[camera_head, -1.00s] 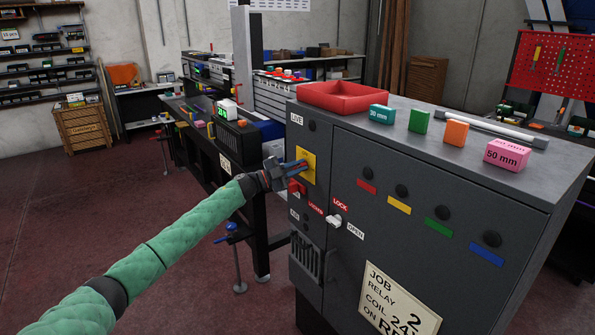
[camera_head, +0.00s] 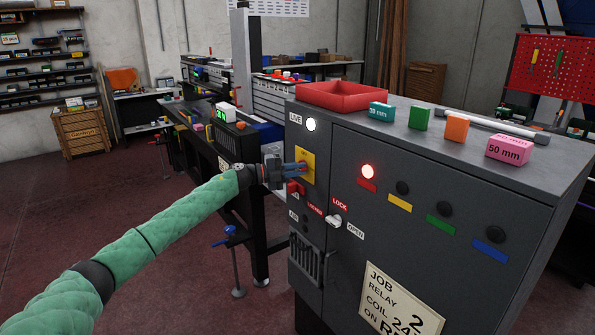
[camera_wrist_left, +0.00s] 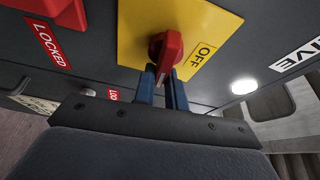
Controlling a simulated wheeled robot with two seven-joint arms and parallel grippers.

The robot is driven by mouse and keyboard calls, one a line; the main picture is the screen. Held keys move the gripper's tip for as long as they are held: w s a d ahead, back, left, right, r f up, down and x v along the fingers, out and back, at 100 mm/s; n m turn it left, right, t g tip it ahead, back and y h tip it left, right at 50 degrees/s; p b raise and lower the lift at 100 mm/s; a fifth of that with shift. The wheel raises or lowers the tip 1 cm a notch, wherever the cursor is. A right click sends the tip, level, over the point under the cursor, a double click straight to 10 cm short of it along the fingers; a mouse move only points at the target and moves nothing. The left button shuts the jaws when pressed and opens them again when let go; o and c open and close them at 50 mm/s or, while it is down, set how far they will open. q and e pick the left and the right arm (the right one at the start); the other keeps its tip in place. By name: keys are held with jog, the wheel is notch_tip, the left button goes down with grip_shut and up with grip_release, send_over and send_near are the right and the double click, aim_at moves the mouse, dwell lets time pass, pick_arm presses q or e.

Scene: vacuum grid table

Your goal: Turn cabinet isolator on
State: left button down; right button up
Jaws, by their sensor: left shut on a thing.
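The cabinet isolator is a red rotary knob (camera_wrist_left: 166,52) on a yellow plate (camera_head: 308,166) on the grey cabinet's (camera_head: 345,262) front. In the left wrist view the plate shows an "OFF" label beside the knob. My left gripper (camera_head: 301,168) is at the plate, and its blue fingers (camera_wrist_left: 163,85) are shut on the knob. The fingers hide part of the knob in the head view. The LIVE lamp (camera_head: 311,125) above the plate is lit white. It also glows in the left wrist view (camera_wrist_left: 243,87). The lamp above the red label (camera_head: 368,171) is lit. My right gripper is not in view.
A red handle (camera_head: 296,188) sits just below the plate, and a LOCK/OPEN latch (camera_head: 333,221) is to its lower right. A red tray (camera_head: 343,97) and several coloured blocks stand on the cabinet top. A workbench is behind my left arm.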

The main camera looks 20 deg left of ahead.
pick_arm(q)
jog(key=shift+w+a, duration=0.1)
jog(key=shift+a, duration=0.15)
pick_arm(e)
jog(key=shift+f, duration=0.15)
pick_arm(q)
jog(key=shift+r, duration=0.1)
jog(key=c, duration=1.4)
grip_release()
jog(key=shift+c, duration=0.2)
jog(key=shift+w, duration=0.15)
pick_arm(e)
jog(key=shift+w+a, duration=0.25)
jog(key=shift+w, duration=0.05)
